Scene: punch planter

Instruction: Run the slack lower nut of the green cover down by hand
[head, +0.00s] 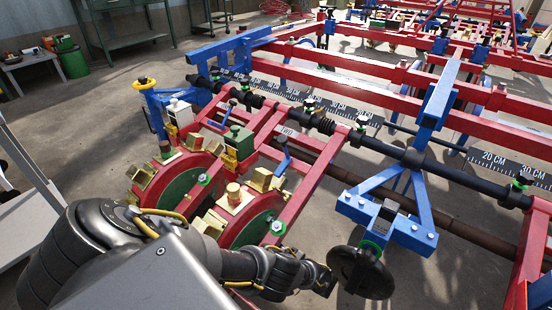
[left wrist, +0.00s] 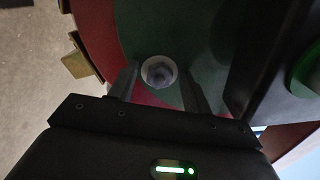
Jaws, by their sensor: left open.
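In the left wrist view a round nut (left wrist: 159,71) with a pale ring sits on the dark green cover (left wrist: 150,30). My left gripper (left wrist: 158,80) is open, with one finger on each side of the nut; I cannot tell whether they touch it. In the head view two green covers with red rims stand at lower left, the nearer cover (head: 248,232) partly behind my left arm. An upper nut (head: 278,227) with a green ring shows on its right side. The lower nut and my left fingertips are hidden there. My right gripper is not in view.
Brass blocks (head: 262,180) stick out around the cover rims. A black disc (head: 361,272) hangs under a blue bracket (head: 385,222) just right of my left wrist. Red frame beams and a long black bar (head: 340,132) run across behind.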

